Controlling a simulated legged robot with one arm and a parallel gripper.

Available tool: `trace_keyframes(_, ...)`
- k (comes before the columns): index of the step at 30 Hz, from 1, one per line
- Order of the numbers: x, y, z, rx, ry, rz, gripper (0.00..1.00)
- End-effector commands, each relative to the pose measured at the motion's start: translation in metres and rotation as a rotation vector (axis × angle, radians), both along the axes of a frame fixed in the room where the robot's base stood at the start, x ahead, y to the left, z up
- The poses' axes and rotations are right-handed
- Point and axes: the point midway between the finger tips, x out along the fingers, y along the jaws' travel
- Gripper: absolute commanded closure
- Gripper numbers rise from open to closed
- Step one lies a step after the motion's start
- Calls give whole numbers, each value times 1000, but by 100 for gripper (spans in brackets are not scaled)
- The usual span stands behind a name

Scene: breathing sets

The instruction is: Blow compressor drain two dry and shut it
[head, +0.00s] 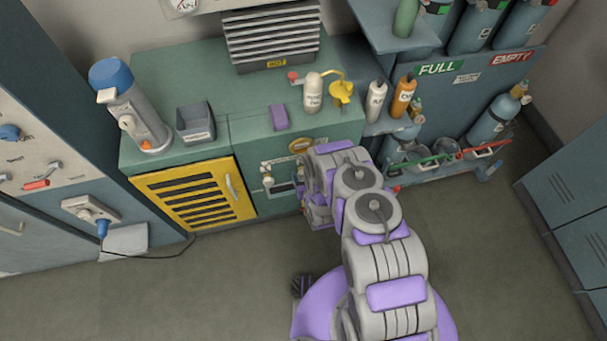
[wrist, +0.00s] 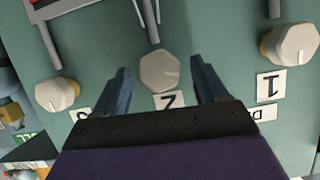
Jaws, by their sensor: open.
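In the wrist view, the drain two knob (wrist: 160,72) is a pale, faceted knob on the green compressor panel, with a white label marked 2 (wrist: 169,100) beside it. My gripper (wrist: 163,78) is open, with one dark finger on each side of this knob. I cannot tell whether the fingers touch it. In the head view, my arm reaches the front of the green compressor cabinet (head: 240,135) and hides most of the drain panel. The outlet of drain two is not clearly visible.
Another pale knob (wrist: 290,43) marked 1 is at right in the wrist view, and a third knob (wrist: 57,93) is at left. Metal bars run above them. In the head view, a yellow louvred door (head: 197,197) is left of my arm. The floor (head: 200,290) in front is largely clear.

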Motion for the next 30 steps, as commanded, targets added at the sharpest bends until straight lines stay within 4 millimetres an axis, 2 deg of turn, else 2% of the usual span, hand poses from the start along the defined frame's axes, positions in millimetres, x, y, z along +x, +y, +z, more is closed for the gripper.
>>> trace_keyframes(2, 0, 0, 0, 0, 0, 0, 27)
trace_keyframes(20, 0, 1, 0, -2, 0, 1, 83)
trace_keyframes(30, -1, 3, 0, -54, -13, 3, 83)
